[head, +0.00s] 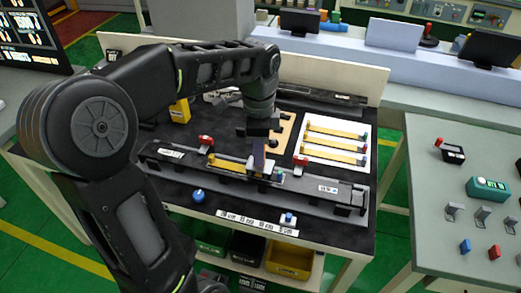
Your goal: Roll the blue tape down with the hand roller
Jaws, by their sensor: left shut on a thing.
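My left gripper (258,146) reaches down over the middle of the dark work table and is shut on a small upright bluish-grey thing, apparently the hand roller (258,160). Its lower end is at a yellow strip (229,163) that lies along a long grey rail (310,190); I cannot tell whether it touches. The gripper hides part of the strip. I cannot clearly pick out the blue tape; small coloured ends show on strips, one at the right of the rail's strip. My right gripper is not in view.
A white tray (313,154) with several yellow strips lies right of the gripper. A blue round knob (198,195) sits in front. A yellow bin (290,261) is below. A grey side table (470,210) stands at right.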

